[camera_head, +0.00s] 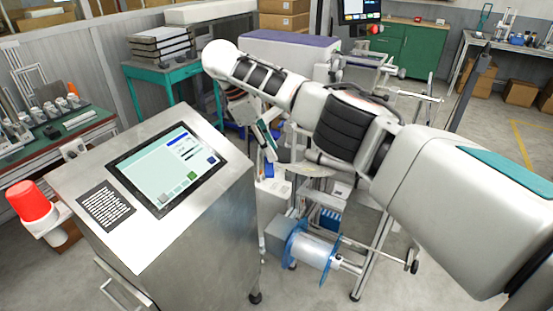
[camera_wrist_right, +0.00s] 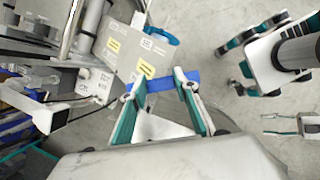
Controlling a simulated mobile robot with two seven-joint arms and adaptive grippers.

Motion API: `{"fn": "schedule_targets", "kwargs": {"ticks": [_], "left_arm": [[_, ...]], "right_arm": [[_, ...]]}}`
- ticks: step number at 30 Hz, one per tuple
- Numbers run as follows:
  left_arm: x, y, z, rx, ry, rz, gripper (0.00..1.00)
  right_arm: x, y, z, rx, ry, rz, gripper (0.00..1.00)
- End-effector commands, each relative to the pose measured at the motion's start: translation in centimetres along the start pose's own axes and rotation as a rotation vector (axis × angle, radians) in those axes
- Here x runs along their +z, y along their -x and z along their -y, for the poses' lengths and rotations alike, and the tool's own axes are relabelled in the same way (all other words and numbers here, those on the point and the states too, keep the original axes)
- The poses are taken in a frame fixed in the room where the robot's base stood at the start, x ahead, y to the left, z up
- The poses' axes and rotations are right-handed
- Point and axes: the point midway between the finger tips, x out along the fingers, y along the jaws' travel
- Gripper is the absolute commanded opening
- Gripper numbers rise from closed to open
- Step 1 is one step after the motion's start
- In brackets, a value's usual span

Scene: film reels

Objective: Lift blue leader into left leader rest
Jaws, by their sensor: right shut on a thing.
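My right gripper (camera_wrist_right: 162,88) is shut on the blue leader (camera_wrist_right: 164,83), a short blue strip that spans between its two teal-padded fingertips. In the head view my right gripper (camera_head: 268,140) hangs down behind the console, and the strip cannot be made out there. I cannot pick out the left leader rest in either view.
A metal console (camera_head: 215,215) with a screen stands close in front. A clear roll with blue flanges (camera_head: 315,250) sits low on the machine frame. A grey box with yellow labels (camera_wrist_right: 130,48) lies beyond the right fingertips. A red lamp (camera_head: 30,202) is at the left.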

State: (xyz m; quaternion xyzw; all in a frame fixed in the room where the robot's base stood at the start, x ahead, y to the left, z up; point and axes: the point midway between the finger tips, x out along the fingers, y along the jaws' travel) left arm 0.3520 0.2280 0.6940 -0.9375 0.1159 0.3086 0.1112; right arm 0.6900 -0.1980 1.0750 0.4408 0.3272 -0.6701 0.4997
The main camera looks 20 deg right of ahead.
Motion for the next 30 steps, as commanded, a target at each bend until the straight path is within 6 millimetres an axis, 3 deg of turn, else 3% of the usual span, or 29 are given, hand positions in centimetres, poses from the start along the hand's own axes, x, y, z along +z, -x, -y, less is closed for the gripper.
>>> {"fn": "schedule_targets", "kwargs": {"ticks": [8,16,20,30], "left_arm": [[-0.1,0.0,-0.3,0.001,0.007,-0.002,0.47],[-0.3,-0.1,-0.7,0.003,0.019,-0.004,0.47],[-0.4,-0.1,-0.8,0.004,0.020,-0.004,0.47],[-0.2,0.0,-0.5,0.003,0.012,-0.002,0.47]], "right_arm": [[-0.8,-0.9,-3.1,0.161,0.374,-0.009,0.05],[0.8,-5.3,-5.7,0.299,0.689,-0.010,0.05],[3.1,-8.4,-6.8,0.342,0.784,-0.009,0.05],[12.1,-17.0,-7.7,0.393,0.895,-0.003,0.05]]}}
